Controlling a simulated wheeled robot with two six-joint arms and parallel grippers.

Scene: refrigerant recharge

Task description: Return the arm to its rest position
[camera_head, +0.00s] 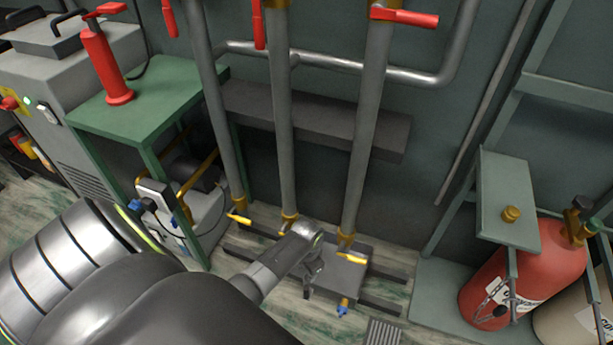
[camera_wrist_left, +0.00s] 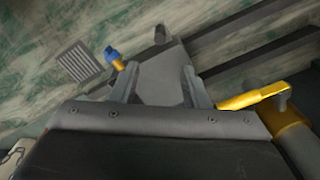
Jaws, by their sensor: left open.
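My left arm comes in from the lower left in the head view. Its gripper (camera_head: 313,278) is low in front of the pipe feet, over the grey base plate (camera_head: 347,281). In the left wrist view the two fingers (camera_wrist_left: 157,84) are spread apart with nothing between them, and the plate (camera_wrist_left: 160,82) lies beyond. A yellow valve handle (camera_wrist_left: 250,98) is just right of the fingers; it also shows in the head view (camera_head: 351,258). A blue-capped brass fitting (camera_wrist_left: 113,57) is left of the fingers; it also shows in the head view (camera_head: 343,308). My right gripper is not in view.
Vertical grey pipes (camera_head: 283,120) stand behind the gripper. A green table (camera_head: 150,110) with a red extinguisher-like bottle (camera_head: 107,60) is at left. A red cylinder (camera_head: 525,270) stands in a rack at right. A floor grate (camera_head: 383,333) lies near the bottom edge.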

